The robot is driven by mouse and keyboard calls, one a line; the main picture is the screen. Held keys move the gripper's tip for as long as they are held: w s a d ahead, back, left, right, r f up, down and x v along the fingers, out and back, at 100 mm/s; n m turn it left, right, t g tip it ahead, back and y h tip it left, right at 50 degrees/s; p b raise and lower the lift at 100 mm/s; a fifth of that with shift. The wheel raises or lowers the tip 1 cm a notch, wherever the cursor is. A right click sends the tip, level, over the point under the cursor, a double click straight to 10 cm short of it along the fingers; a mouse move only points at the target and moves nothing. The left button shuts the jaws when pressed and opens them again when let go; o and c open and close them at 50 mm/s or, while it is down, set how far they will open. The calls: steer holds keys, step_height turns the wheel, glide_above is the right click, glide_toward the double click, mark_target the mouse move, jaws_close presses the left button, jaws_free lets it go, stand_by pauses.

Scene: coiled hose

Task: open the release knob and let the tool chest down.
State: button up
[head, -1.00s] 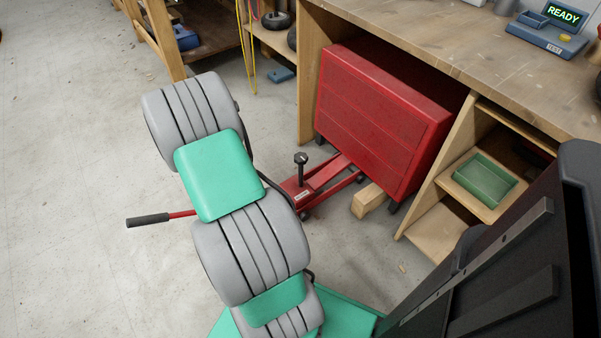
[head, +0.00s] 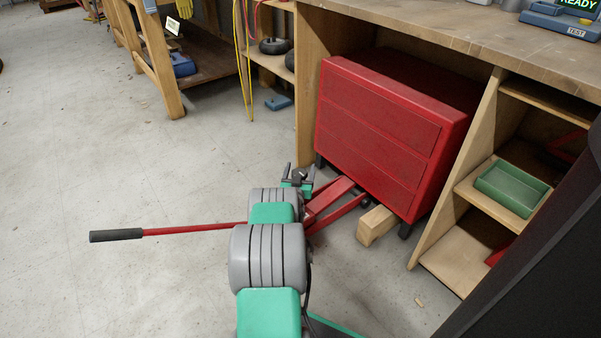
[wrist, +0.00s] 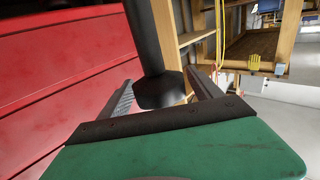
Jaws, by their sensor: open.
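The red tool chest (head: 385,130) sits tilted under the workbench, on the red jack (head: 331,199). The jack's long red handle with a black grip (head: 116,235) points left. My gripper (head: 299,173) is at the jack, in front of the chest, with its jaws open. In the wrist view, the black release knob on its post (wrist: 158,88) stands between the two open fingers, with a finger on each side. I cannot tell whether either finger touches it. In the head view my gripper and arm mostly hide the knob and part of the jack.
A wooden block (head: 375,225) lies on the floor by the chest's lower front edge. The workbench (head: 430,30) and its side panel (head: 452,170) flank the chest. A green tray (head: 510,188) sits on the right shelf. The floor at left is clear.

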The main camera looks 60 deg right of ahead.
steer(key=shift+w+d, duration=0.2)
steer(key=shift+d, duration=0.25)
steer(key=c, duration=1.4)
